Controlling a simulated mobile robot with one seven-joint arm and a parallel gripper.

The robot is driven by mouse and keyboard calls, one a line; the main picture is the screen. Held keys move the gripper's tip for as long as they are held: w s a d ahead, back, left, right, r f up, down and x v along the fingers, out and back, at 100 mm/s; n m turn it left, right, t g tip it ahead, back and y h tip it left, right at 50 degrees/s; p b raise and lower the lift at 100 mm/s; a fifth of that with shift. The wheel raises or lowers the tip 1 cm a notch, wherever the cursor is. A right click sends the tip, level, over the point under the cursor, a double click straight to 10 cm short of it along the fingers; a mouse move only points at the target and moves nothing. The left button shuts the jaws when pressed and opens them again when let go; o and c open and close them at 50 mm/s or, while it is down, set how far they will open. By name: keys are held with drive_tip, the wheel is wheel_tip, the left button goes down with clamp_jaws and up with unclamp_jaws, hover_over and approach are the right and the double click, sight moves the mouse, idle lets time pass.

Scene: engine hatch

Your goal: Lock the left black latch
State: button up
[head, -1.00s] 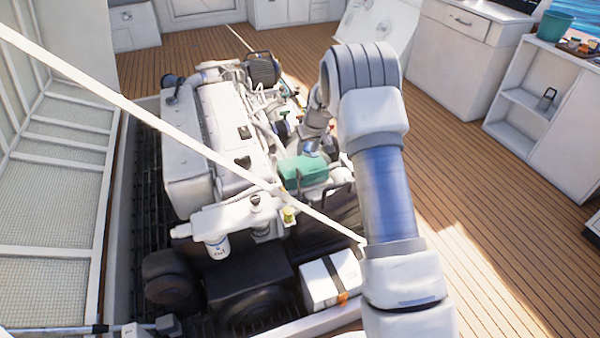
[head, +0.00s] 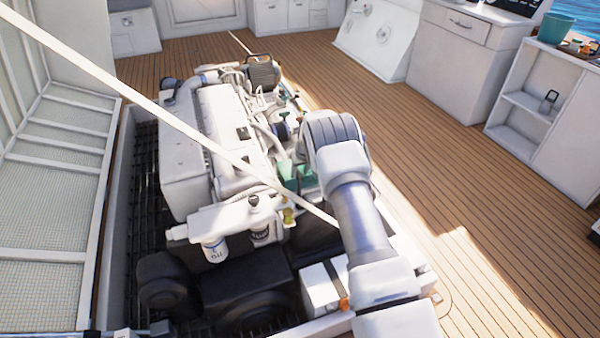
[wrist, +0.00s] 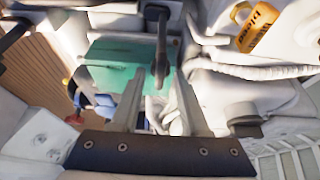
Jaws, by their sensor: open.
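In the wrist view a black lever-like latch (wrist: 158,45) stands out against a green box (wrist: 108,52). I cannot tell for sure whether it is the left latch or whether it is locked. My gripper (wrist: 158,90) is open, its two pale fingers on either side of the latch's lower end in the picture; contact cannot be told. A second black knob-like piece (wrist: 243,118) lies to the right of the fingers. In the head view the green box (head: 290,178) is partly covered by my arm, and my gripper is hidden behind it.
The white engine (head: 190,150) sits in an open hatch with the raised lid (head: 50,190) at left. A pale bar (head: 140,97) slants across the hatch. A white battery-like box (head: 318,288) is beside my arm. The wooden deck (head: 480,220) is clear at right.

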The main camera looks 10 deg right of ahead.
clamp_jaws()
drive_tip(key=shift+m, duration=0.4)
drive_tip(key=m+h+b, duration=0.1)
drive_tip(key=m, duration=0.2)
drive_tip(key=shift+a+m+h+b, duration=0.2)
drive_tip(key=shift+m+h+b, duration=0.15)
drive_tip(key=shift+m+h, duration=0.05)
drive_tip(key=m+h+b, duration=0.1)
drive_tip(key=m+b, duration=0.1)
drive_tip(key=m, duration=0.1)
drive_tip(key=shift+w+f+m, duration=0.1)
drive_tip(key=shift+f+m, duration=0.05)
drive_tip(key=shift+m, duration=0.15)
drive_tip(key=m+g+h+b, duration=0.1)
drive_tip(key=m+b, duration=0.1)
drive_tip(key=m, duration=0.1)
drive_tip(key=shift+a+m, duration=0.1)
drive_tip(key=shift+m, duration=0.2)
drive_tip(key=shift+w+m+g+h, duration=0.1)
drive_tip(key=shift+m+g+h, duration=0.45)
drive_tip(key=shift+m, duration=0.85)
drive_tip(key=shift+r+m+g, duration=0.2)
drive_tip(key=shift+m+g, duration=0.05)
drive_tip(key=shift+m, duration=0.05)
